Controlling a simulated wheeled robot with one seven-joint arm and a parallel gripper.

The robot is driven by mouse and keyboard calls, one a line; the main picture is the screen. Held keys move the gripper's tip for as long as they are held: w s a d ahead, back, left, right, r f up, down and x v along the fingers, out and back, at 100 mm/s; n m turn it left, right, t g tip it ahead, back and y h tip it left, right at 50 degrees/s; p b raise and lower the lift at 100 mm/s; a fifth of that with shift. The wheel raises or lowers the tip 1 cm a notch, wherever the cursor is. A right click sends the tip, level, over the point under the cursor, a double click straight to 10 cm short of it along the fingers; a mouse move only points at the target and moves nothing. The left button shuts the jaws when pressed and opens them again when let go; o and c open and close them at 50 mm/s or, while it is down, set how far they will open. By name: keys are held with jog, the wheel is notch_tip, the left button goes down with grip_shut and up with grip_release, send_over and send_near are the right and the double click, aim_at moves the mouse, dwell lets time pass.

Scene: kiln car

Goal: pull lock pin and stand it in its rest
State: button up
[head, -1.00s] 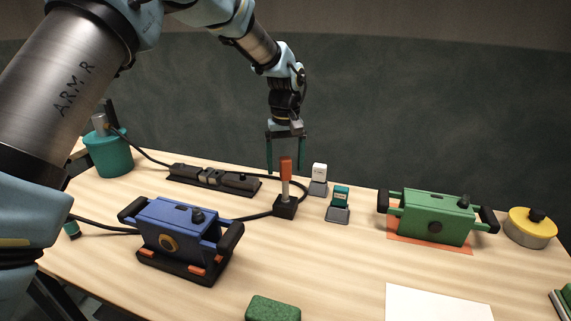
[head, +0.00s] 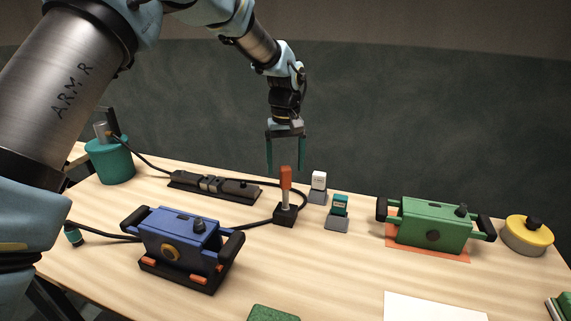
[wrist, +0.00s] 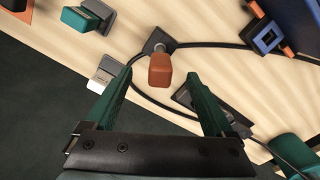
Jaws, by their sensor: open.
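An orange-handled pin (head: 286,178) with a grey metal shaft stands upright in a small black block (head: 285,215) on the bench. I take it to be the lock pin. My gripper (head: 286,165) points down, open and empty, just above or behind the orange handle in the head view. In the wrist view the orange handle (wrist: 160,70) shows between and just beyond the tips of the two green fingers of my gripper (wrist: 158,76). No contact is visible. I cannot tell which thing is the pin's rest.
A blue case (head: 180,240) sits on a black base at front left. A black strip (head: 214,187) and cable lie behind it. Two small holders (head: 318,187) (head: 338,211) stand right of the pin. A green case (head: 433,224) and yellow-topped tin (head: 527,235) are further right.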

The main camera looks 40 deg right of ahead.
jog(key=shift+r, duration=0.5)
notch_tip(320, 180, up, 11)
jog(key=b, duration=0.2)
jog(key=shift+f, duration=0.15)
dwell(0.6)
